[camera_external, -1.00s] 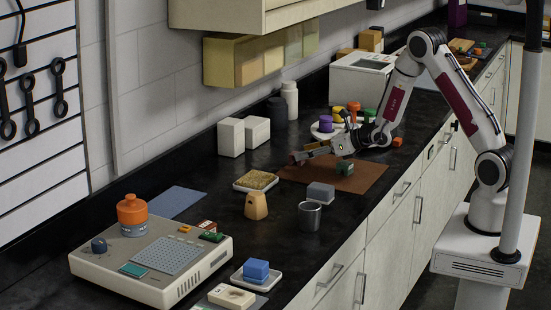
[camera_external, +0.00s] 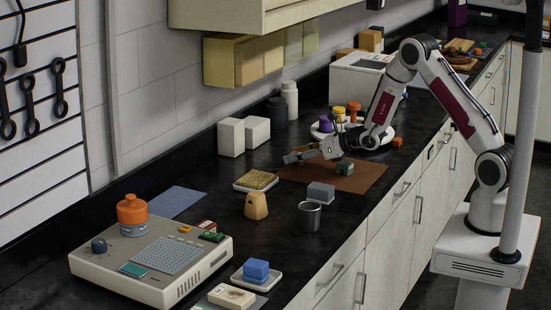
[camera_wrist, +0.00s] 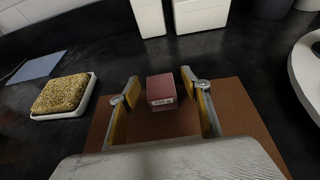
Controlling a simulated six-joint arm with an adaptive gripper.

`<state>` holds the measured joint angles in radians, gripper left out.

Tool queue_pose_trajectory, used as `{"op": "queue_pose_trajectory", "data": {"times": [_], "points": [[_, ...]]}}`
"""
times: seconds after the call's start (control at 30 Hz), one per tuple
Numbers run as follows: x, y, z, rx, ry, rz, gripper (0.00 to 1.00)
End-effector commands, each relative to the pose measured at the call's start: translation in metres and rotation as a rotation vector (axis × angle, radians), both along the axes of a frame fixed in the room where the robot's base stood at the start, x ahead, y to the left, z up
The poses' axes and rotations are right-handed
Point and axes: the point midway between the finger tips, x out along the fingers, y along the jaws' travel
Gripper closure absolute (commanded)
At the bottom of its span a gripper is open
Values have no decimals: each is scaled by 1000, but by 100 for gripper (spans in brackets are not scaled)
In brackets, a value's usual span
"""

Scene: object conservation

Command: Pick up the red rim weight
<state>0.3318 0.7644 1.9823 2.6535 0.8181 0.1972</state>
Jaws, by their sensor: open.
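The red rim weight is a dull red block (camera_wrist: 160,88) with a small white label, in the wrist view near the far edge of the brown mat (camera_wrist: 240,110). My gripper (camera_wrist: 160,84) is open, with one yellow-padded finger on each side of the block. The block is between the fingertips, and I cannot tell whether either finger touches it. In the external view my gripper (camera_external: 300,155) is low over the left part of the brown mat (camera_external: 362,178) and largely hides the block.
A dark green block (camera_external: 344,167) sits on the mat beside my gripper. A grey block (camera_external: 321,191), a metal cup (camera_external: 309,216) and a tray with a yellow-brown sponge (camera_wrist: 91,97) are nearby. White boxes (camera_wrist: 200,14) stand beyond the mat.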

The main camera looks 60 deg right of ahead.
Motion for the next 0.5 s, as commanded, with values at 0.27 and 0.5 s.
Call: {"op": "queue_pose_trajectory", "data": {"times": [0.27,0.5], "points": [[0,0,0,0,0,0,98],[0,0,1,0,-1,0,98]]}}
